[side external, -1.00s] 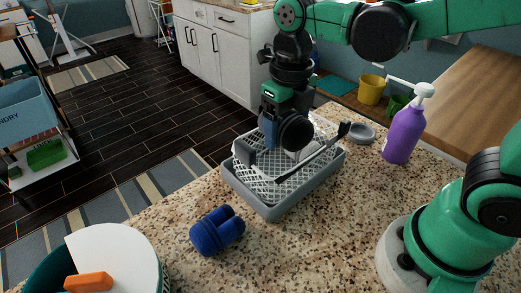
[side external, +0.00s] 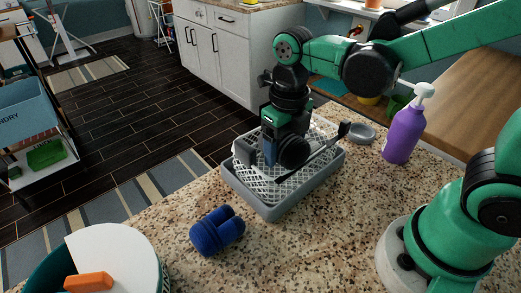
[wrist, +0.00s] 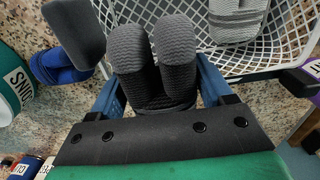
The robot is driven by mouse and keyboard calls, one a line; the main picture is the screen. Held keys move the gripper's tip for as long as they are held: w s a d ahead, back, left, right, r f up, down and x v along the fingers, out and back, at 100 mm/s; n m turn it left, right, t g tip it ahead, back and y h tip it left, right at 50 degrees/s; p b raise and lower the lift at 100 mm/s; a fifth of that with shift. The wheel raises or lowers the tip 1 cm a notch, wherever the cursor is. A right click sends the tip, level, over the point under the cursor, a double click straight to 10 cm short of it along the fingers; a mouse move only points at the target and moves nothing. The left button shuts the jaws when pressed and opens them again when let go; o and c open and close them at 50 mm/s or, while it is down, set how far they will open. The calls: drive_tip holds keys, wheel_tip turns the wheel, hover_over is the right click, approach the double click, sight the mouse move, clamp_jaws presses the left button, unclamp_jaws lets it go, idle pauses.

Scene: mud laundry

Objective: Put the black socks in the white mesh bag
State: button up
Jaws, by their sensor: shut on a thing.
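The black socks (wrist: 150,55), a rolled dark pair, sit between the two blue fingers of my gripper (wrist: 157,95) in the wrist view, and the gripper is shut on them. The bag lies inside a grey tray (side external: 272,211). It also shows in the wrist view (wrist: 288,35), beyond and right of the socks. I cannot tell whether the socks touch it.
A light grey sock pair (wrist: 235,22) lies in the mesh. Blue socks (side external: 216,231) lie on the counter in front. A dark flat block (wrist: 75,30) is at left.

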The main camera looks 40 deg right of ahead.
drive_tip(key=o, duration=1.2)
